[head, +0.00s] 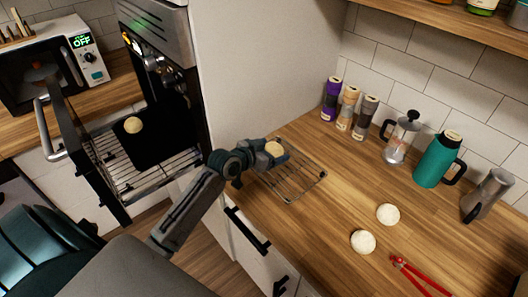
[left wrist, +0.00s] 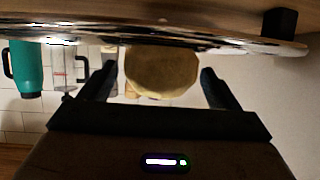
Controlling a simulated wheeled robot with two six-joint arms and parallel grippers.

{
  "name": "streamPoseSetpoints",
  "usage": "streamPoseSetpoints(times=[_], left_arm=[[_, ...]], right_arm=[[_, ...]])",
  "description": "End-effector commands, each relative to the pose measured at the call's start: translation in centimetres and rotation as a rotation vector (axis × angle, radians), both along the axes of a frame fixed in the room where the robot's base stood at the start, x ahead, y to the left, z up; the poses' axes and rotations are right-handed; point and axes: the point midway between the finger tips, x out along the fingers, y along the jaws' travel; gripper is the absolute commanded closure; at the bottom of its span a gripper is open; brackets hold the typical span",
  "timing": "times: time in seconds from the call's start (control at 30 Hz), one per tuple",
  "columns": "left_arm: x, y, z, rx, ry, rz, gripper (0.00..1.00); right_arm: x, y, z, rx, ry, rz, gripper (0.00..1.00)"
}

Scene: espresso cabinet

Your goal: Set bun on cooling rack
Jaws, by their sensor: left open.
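A round pale bun (head: 274,149) sits between the fingers of my left gripper (head: 279,153), over the far-left part of the wire cooling rack (head: 308,180) on the counter. In the left wrist view the bun (left wrist: 160,72) lies between the two spread fingers (left wrist: 158,88), with gaps at its sides. I cannot tell whether the bun touches the rack. Another bun (head: 133,125) is on the dark tray (head: 145,150) in the open oven. Two more pale rounds (head: 388,214) (head: 363,242) lie on the bare counter. My right gripper is out of view.
The oven door (head: 82,150) hangs open at the left. Red tongs (head: 420,275) lie at the front right.

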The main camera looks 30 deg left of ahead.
Motion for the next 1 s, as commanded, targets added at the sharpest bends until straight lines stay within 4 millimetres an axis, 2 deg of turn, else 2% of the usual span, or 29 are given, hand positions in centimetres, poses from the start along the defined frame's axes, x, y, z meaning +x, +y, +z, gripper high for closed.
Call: streamPoseSetpoints(times=[0.6,0.8,1.0], left_arm=[[-8.9,2.4,3.7,0.006,0.000,-0.001,0.17],[-10.3,2.8,4.4,0.004,0.001,0.000,0.17],[-10.7,2.8,4.7,0.000,-0.001,-0.001,0.17]], right_arm=[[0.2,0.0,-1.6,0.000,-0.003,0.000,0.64],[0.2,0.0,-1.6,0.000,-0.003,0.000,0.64],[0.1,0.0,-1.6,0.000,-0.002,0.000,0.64]])
